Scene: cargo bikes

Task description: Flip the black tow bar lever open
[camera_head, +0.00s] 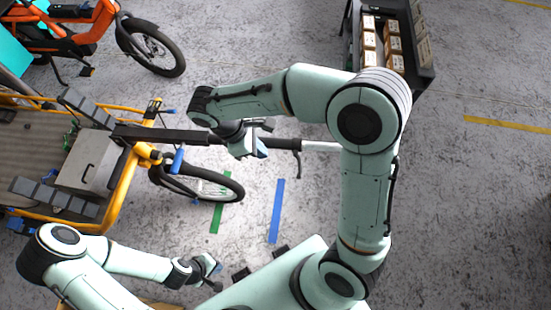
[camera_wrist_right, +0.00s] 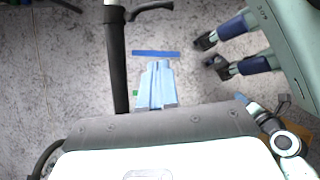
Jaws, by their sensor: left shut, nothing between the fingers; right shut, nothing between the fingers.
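The tow bar (camera_head: 180,136) runs from the yellow-framed cargo bike to the right, black and then white. The black tow bar lever (camera_head: 298,165) hangs off its far part, curved and angled away from the bar. In the right wrist view the lever (camera_wrist_right: 150,9) shows at the top, sticking out right from the bar (camera_wrist_right: 117,65). My right gripper (camera_head: 262,150) is shut and empty near the bar, left of the lever and apart from it. It shows as pale blue fingers (camera_wrist_right: 157,80) in the wrist view. My left gripper (camera_head: 213,268) is shut and empty, low in the head view.
The yellow cargo bike (camera_head: 122,190) carries a grey box, with its front wheel (camera_head: 232,190) below the bar. An orange bike (camera_head: 50,40) stands top left. A dark shelf with boxes (camera_head: 424,70) stands top right. Blue (camera_head: 277,210) and green tape mark the floor.

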